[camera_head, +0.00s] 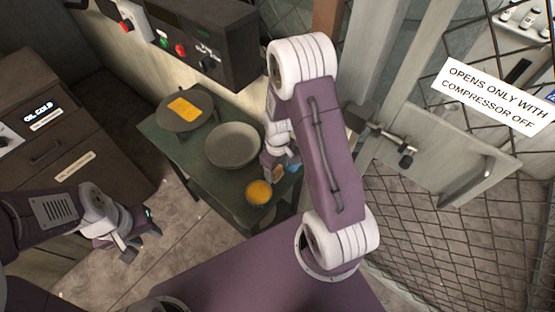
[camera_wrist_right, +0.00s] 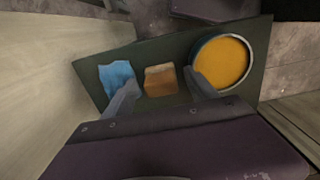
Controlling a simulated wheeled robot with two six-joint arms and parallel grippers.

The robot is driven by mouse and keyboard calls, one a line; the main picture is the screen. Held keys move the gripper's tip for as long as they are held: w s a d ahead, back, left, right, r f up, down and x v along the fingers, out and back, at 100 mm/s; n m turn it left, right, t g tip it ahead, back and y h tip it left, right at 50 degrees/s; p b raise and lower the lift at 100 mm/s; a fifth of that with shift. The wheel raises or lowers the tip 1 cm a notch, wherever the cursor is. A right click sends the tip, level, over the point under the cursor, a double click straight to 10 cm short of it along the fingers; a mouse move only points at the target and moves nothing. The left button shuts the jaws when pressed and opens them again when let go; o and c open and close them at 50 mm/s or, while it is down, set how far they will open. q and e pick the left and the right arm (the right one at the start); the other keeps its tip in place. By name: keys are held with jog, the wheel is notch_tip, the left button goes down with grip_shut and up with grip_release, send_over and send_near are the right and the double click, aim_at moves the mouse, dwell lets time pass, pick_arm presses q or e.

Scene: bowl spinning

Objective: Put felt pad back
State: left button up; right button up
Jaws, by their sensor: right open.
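A small tan-brown block (camera_wrist_right: 160,80), which may be the felt pad, lies on the green table between the fingers of my right gripper (camera_wrist_right: 160,84). The gripper is open, one finger on each side of the block; I cannot tell whether either touches it. In the head view the right gripper (camera_head: 275,170) is low at the table's right edge and partly hides the block. A crumpled light-blue cloth (camera_wrist_right: 117,77) lies just left of the block in the wrist view. My left gripper (camera_head: 138,238) hangs empty, fingers apart, left of the table.
A round tub with yellow-orange contents (camera_wrist_right: 222,62) stands close to the right finger. A control box (camera_head: 215,45) stands behind; a wire-mesh door is right.

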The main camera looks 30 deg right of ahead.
aim_at(278, 169)
notch_tip(278, 169, up, 11)
jog(key=s+a+r+m+t, duration=0.1)
jog(key=s+a+m, duration=0.3)
jog(key=s, duration=0.4)
jog(key=shift+a+r+m, duration=0.4)
jog(key=shift+a+r, duration=0.1)
jog(key=shift+r, duration=0.15)
jog(key=shift+s, duration=0.15)
dwell(0.3)
